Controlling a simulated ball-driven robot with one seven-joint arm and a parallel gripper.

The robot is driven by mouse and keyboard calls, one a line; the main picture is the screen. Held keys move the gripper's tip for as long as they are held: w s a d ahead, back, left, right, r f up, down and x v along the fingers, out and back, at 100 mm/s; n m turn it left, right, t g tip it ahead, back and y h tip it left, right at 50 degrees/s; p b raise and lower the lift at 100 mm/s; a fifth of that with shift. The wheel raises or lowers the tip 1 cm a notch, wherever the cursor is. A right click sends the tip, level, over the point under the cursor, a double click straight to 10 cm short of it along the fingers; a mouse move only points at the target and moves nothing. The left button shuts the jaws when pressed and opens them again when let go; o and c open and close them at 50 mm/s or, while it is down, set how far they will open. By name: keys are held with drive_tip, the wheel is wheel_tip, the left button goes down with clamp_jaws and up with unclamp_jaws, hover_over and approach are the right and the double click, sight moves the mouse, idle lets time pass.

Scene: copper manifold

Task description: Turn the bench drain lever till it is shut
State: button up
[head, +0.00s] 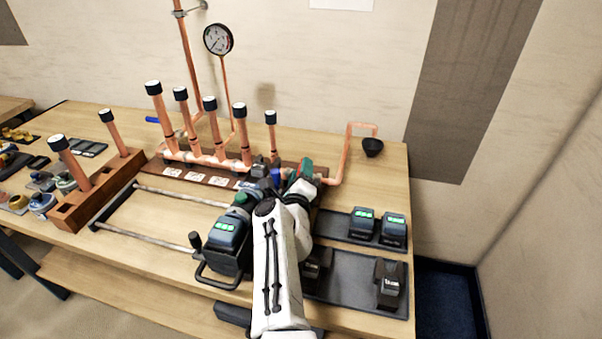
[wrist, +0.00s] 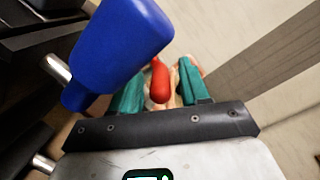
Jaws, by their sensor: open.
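A red lever handle (wrist: 160,82) shows in the wrist view, with copper pipe partly visible behind it. My gripper (wrist: 163,90) is open, with one teal finger on each side of the red handle. I cannot tell whether either finger touches it. In the head view my gripper (head: 303,170) is at the right end of the copper manifold (head: 205,160), where the drain pipe (head: 343,160) begins. My arm and fingers hide most of the lever and its valve there. The drain pipe bends over into a black funnel (head: 372,148).
A large blue handle (wrist: 120,45) is close on the left in the wrist view. A battery tool (head: 225,236) stands left of my arm. Dark trays (head: 345,290) with batteries lie to the right. A pressure gauge (head: 218,39) rises behind the manifold.

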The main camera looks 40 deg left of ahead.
drive_tip(key=shift+s+r, duration=0.1)
drive_tip(key=shift+s, duration=0.05)
drive_tip(key=shift+s+d+r+p, duration=0.1)
drive_tip(key=shift+s+d+p, duration=0.3)
drive_tip(key=shift+p, duration=0.75)
drive_tip(key=p+v, duration=0.4)
drive_tip(key=v, duration=0.5)
drive_tip(key=shift+s+f, duration=0.2)
drive_tip(key=shift+f, duration=0.05)
drive_tip(key=shift+d, duration=0.1)
